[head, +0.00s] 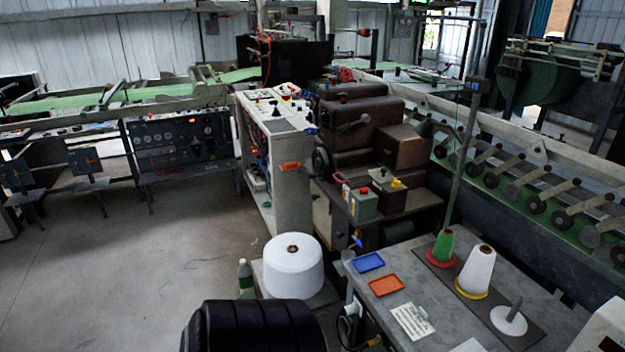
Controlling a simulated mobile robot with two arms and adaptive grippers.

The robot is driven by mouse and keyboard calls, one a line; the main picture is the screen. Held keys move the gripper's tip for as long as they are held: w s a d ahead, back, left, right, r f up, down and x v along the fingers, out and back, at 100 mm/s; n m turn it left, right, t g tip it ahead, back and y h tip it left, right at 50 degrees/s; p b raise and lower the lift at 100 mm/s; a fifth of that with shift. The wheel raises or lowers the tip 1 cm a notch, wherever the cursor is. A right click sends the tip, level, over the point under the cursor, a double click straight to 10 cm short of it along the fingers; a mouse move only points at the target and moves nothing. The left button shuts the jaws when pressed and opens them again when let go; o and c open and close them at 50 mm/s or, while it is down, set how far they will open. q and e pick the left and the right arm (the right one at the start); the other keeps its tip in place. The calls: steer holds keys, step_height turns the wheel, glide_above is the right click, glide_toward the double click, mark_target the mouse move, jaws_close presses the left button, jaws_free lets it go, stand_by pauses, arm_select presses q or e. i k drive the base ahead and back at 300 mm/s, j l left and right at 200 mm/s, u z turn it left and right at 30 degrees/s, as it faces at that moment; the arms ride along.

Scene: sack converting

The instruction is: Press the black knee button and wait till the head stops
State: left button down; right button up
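The brown sewing head (365,125) stands on a dark bench right of the middle, beside a light grey control cabinet (272,125) with several knobs and lamps on top. I cannot pick out a black knee button for certain; the area under the bench is dark and partly hidden by the white thread cone and the near table. I cannot tell from this one frame whether the head is running. Neither of my grippers shows in the head view.
A white thread cone (293,265) and a green bottle (245,278) stand before the bench. The grey near table (450,320) carries a blue tray (368,262), an orange tray (386,286) and cones. A roller conveyor (540,190) runs along the right. Floor at left is clear.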

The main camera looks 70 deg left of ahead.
mark_target(342, 323)
steer(key=u, duration=2.05)
